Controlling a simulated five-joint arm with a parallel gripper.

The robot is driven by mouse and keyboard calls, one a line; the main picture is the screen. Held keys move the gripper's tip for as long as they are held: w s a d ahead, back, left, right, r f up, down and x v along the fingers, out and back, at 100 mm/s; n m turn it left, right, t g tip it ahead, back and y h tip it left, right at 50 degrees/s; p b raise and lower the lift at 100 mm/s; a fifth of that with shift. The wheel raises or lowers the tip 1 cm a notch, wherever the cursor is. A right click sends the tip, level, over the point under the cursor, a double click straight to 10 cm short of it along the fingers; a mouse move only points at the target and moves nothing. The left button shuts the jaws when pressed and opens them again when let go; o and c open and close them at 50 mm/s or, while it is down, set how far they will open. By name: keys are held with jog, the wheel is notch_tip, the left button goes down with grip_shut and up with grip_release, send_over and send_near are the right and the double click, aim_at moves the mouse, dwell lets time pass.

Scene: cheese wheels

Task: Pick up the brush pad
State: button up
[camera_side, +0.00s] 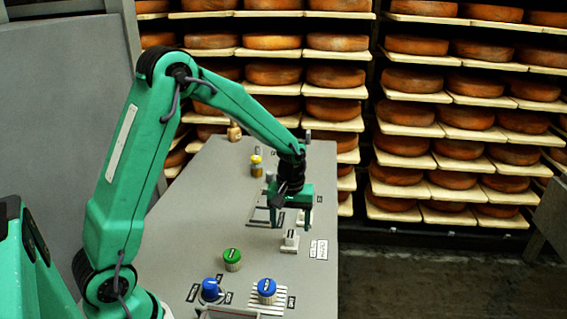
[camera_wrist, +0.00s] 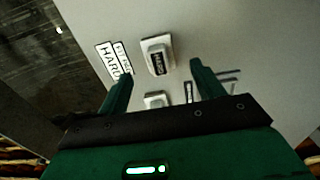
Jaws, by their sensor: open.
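Two small pale pads sit on white bases on the grey panel. One pad (camera_side: 290,240) has a dark label that I cannot read for sure; it also shows in the wrist view (camera_wrist: 157,57) beyond my fingertips. The second pad (camera_side: 303,217) is partly behind my gripper; in the wrist view it (camera_wrist: 157,99) lies lower, between my fingers. I cannot tell which is the brush pad. My gripper (camera_side: 291,220) points down above the panel, open. In the wrist view its fingers (camera_wrist: 162,70) are spread with nothing held between them.
Green (camera_side: 232,259) and blue knobs (camera_side: 267,290) stand near the front of the panel (camera_side: 190,240), with another blue knob (camera_side: 211,290) to the left. Yellow fittings (camera_side: 256,165) stand farther back. Printed labels (camera_wrist: 114,60) lie beside the pads. Cheese shelves (camera_side: 460,140) fill the background.

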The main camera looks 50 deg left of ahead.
aim_at(290, 233)
jog(key=shift+d+f, duration=0.1)
jog(key=shift+f, duration=2.5)
jog(key=c, duration=1.1)
jog(key=shift+r, duration=0.2)
jog(key=shift+r, duration=0.5)
notch_tip(290, 233, up, 3)
jog(key=shift+d+r, duration=0.1)
jog(key=shift+d, duration=0.05)
jog(key=s+d+r, duration=0.1)
jog(key=d+r, duration=0.1)
jog(key=d, duration=0.1)
jog(key=s+d+r, duration=0.2)
jog(key=d, duration=0.2)
jog(key=s+d+r, duration=0.1)
jog(key=d+r, duration=0.1)
jog(key=d, duration=0.1)
jog(key=shift+s+d+r, duration=0.15)
jog(key=shift+s+r, duration=0.1)
jog(key=shift+s, duration=0.15)
